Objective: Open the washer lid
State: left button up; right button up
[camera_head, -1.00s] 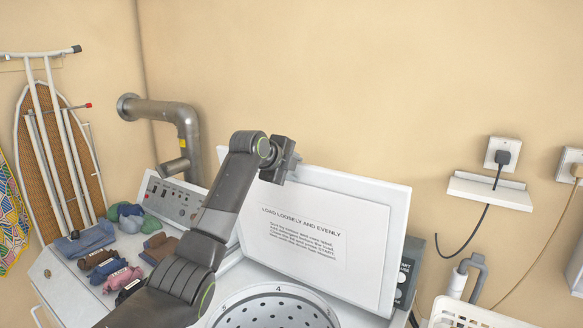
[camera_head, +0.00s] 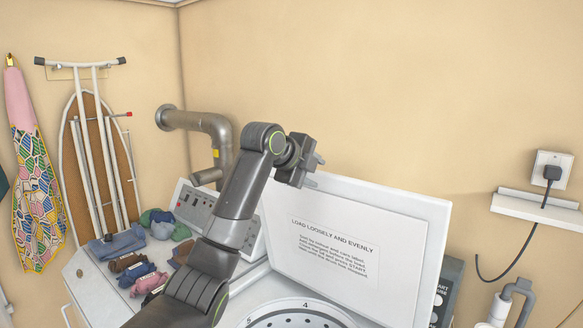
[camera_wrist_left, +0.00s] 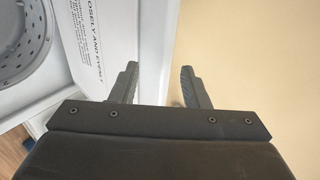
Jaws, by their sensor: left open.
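The white washer lid (camera_head: 405,245) stands raised and leaning back near the wall, with its printed underside facing me. It also shows in the left wrist view (camera_wrist_left: 108,50). The perforated drum (camera_head: 300,320) is exposed below it, partly cut off by the frame. My left gripper (camera_head: 316,172) is at the lid's upper left edge. In the left wrist view its two fingers (camera_wrist_left: 160,84) are apart, with the lid's edge showing between them. I cannot tell whether either finger touches the lid. My right gripper is not in view.
A metal pipe (camera_head: 215,128) bends from the wall behind the control panel (camera_head: 194,205). Folded and rolled clothes (camera_head: 130,262) lie on a white surface at left. An ironing board (camera_head: 100,160) hangs on the wall.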

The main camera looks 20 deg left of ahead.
pick_arm(q)
jog(key=b+v, duration=0.3)
jog(key=v, duration=0.7)
jog(key=shift+s, duration=0.1)
